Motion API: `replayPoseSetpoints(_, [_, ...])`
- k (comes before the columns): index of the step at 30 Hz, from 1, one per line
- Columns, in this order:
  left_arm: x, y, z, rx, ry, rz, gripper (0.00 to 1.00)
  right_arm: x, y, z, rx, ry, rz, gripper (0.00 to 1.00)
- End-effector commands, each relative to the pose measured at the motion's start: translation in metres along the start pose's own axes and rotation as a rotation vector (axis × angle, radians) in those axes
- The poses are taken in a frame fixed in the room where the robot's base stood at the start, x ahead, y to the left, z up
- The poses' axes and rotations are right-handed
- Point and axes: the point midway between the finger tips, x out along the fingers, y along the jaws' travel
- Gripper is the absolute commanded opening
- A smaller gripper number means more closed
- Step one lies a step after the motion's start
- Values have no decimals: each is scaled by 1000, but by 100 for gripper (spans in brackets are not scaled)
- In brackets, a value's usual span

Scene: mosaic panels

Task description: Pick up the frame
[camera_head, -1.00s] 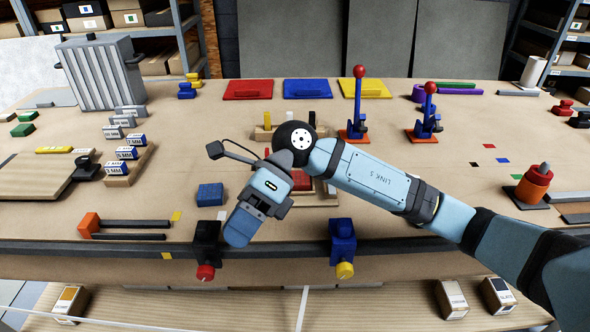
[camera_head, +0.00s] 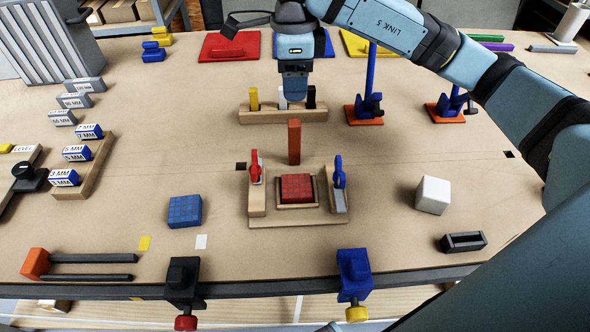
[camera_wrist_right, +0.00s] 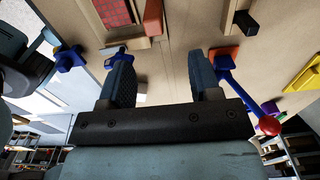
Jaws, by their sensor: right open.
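A small wooden frame (camera_head: 298,206) surrounds a red mosaic panel (camera_head: 296,187). It sits on a wooden base (camera_head: 298,221) between a red-handled clamp (camera_head: 256,167) and a blue-handled clamp (camera_head: 339,172). My right gripper (camera_head: 293,92) is beyond the frame, above the block holder, with its fingertips hard to make out in the head view. In the right wrist view the gripper (camera_wrist_right: 165,60) shows two spread fingers with nothing between them. The red panel (camera_wrist_right: 113,12) shows in part at the top of that view. My left gripper is not in view.
An upright orange block (camera_head: 294,142) stands just behind the frame. A block holder (camera_head: 283,117) stands farther back. A blue mosaic block (camera_head: 185,211) lies left, and a white cube (camera_head: 433,195) lies right. Two edge clamps, black (camera_head: 183,282) and blue (camera_head: 354,272), grip the table's front edge.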

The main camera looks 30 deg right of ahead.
Motion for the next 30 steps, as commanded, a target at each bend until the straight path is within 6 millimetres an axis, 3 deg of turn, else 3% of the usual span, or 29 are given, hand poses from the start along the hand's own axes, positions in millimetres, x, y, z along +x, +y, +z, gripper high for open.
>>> replayPoseSetpoints(9, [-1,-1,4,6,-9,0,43,61,1,0,0,0,5,57])
replayPoseSetpoints(17, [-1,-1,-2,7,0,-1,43,81,3,0,-1,0,4,57])
replayPoseSetpoints(24, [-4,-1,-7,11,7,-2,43,116,8,0,-1,0,6,57])
replayPoseSetpoints(30, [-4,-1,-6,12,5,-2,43,127,8,1,-2,-1,3,57])
